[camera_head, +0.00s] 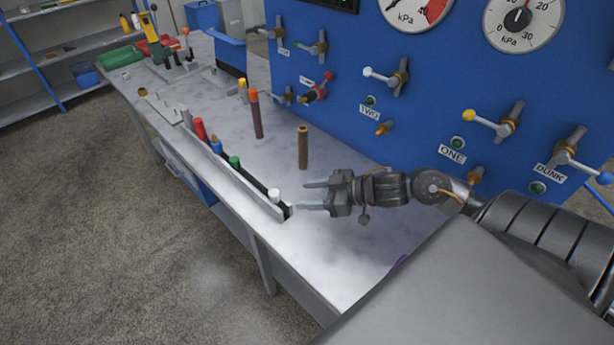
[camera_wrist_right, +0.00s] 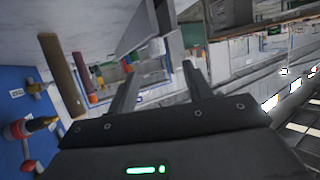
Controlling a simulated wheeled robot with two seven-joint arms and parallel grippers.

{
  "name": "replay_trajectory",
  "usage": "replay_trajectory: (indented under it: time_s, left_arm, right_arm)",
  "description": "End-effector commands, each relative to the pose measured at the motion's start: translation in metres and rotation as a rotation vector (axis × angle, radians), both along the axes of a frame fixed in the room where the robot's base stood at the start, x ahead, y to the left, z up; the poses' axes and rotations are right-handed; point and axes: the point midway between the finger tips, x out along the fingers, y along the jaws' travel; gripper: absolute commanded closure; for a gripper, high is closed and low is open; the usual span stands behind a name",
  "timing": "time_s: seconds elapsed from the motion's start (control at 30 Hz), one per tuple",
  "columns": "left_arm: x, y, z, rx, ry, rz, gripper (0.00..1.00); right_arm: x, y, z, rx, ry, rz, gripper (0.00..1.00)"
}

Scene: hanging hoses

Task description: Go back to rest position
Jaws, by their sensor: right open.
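My right gripper (camera_head: 314,196) reaches in from the right over the workbench (camera_head: 340,260), its two fingers apart with nothing between them. In the right wrist view the same gripper (camera_wrist_right: 160,85) shows both fingers spread and empty. A brown upright cylinder (camera_head: 303,148) stands on the bench just behind it. A white-capped piece (camera_head: 274,196) in a long grey rack (camera_head: 235,180) is just left of the fingertips; I cannot tell the exact gap. My left gripper is not in view.
A blue panel (camera_head: 420,95) with gauges, valves and levers rises behind the bench. Red, blue and green capped pieces stand along the rack. A dark red cylinder (camera_head: 256,114) stands farther back. Shelves (camera_head: 60,50) are at the far left. The floor (camera_head: 120,220) left of the bench is clear.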

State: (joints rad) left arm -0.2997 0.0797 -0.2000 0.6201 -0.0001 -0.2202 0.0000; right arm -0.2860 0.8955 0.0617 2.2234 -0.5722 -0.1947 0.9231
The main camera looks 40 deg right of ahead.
Motion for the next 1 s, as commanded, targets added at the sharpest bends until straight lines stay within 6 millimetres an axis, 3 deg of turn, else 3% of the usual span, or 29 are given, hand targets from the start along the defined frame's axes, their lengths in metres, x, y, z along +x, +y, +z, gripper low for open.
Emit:
replay_trajectory:
  time_s: [0.47,1.0]
  left_arm:
    - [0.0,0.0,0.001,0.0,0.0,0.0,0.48]
    - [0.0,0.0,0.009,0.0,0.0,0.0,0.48]
  right_arm:
    - [0.005,0.003,-0.002,0.002,-0.001,-0.002,0.49]
    - [0.066,0.046,-0.034,0.004,0.002,-0.006,0.49]
